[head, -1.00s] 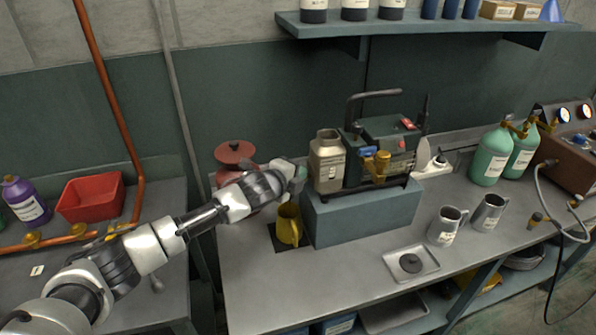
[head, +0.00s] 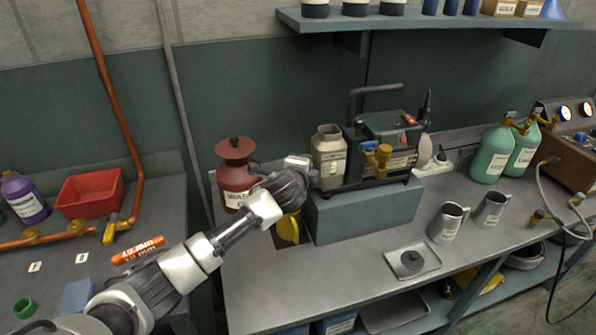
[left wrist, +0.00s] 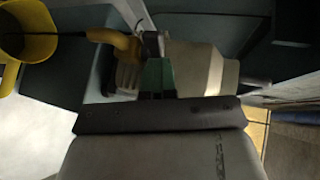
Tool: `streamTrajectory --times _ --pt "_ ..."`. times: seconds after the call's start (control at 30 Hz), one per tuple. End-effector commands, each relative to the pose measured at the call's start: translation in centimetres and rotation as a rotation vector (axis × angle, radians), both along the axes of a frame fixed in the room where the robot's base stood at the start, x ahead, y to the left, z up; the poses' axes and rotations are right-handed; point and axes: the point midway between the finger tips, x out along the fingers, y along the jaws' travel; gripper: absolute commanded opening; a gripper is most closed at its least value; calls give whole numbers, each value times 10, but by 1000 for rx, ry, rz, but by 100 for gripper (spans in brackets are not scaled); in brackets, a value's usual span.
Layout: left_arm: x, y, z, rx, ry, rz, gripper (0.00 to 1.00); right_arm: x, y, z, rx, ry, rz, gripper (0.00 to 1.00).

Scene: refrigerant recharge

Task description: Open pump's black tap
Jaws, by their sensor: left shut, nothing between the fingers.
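The pump (head: 385,150) stands on a grey-blue block (head: 360,212), with a beige can (head: 329,158) at its left end and brass fittings with a blue tap in front. A yellow jug (head: 291,230) stands below, left of the block, partly hidden by my arm. My left gripper (head: 312,178) is shut and empty, close to the can's left side. In the left wrist view, its green fingertips (left wrist: 157,78) lie beside a brass-coloured spout (left wrist: 120,42) and a small dark piece, perhaps the black tap (left wrist: 151,43). Contact cannot be told. The yellow jug (left wrist: 38,30) is at upper left.
A dark red canister (head: 235,165) stands behind my left forearm. Two metal mugs (head: 447,222) and a small tray (head: 412,262) are on the bench to the right. The bench front (head: 310,280) is clear. A shelf (head: 420,24) hangs above.

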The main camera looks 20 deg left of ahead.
Motion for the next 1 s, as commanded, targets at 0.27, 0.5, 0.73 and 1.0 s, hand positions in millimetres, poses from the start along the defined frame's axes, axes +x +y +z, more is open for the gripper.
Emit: streamTrajectory --times 0.27,0.5,0.73,1.0 --pt "4 -3 4 -3 -8 172 0 0 0 -6 -1 0 0 54" --pt "6 -4 6 -2 -11 185 0 0 0 -1 -1 -1 0 54" --pt "7 -5 5 -1 -10 183 0 0 0 -1 -1 -1 -1 54" --pt "6 -5 4 -1 -8 182 0 1 0 -1 -1 -1 -1 54"
